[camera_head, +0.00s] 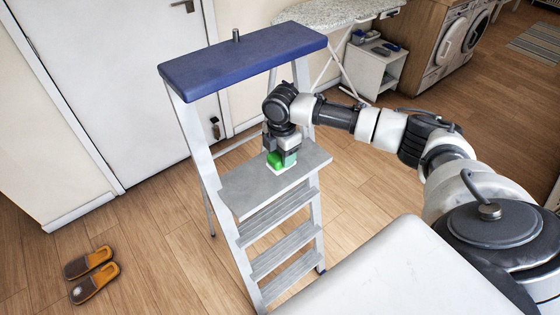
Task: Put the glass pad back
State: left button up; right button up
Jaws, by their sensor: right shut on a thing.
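A stepladder stands in the middle of the camera_head view, with a blue padded top (243,57) and a wide grey platform (245,192) below it. My right gripper (281,158) reaches in from the right and points down just over the platform. It is shut on a small green and white pad (279,166). The pad is at or just above the platform; I cannot tell if it touches. The gripper hides part of the pad. My left gripper is not in view.
Narrower ladder steps (285,248) lie below the platform. A pair of orange-brown slippers (90,273) lies on the wooden floor at lower left. A white door (110,80) is behind. An ironing board (335,14), a small white cabinet (368,72) and washing machines (452,40) stand at the back.

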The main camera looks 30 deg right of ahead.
aim_at(280, 164)
jog(key=shift+w+a+f, duration=0.15)
jog(key=shift+f, duration=0.05)
jog(key=shift+f+p, duration=0.45)
jog(key=shift+f, duration=1.55)
jog(key=o, duration=0.8)
jog(key=shift+r, duration=0.15)
notch_tip(280, 164, up, 12)
jog(key=shift+f+b, duration=0.1)
jog(key=shift+b, duration=1)
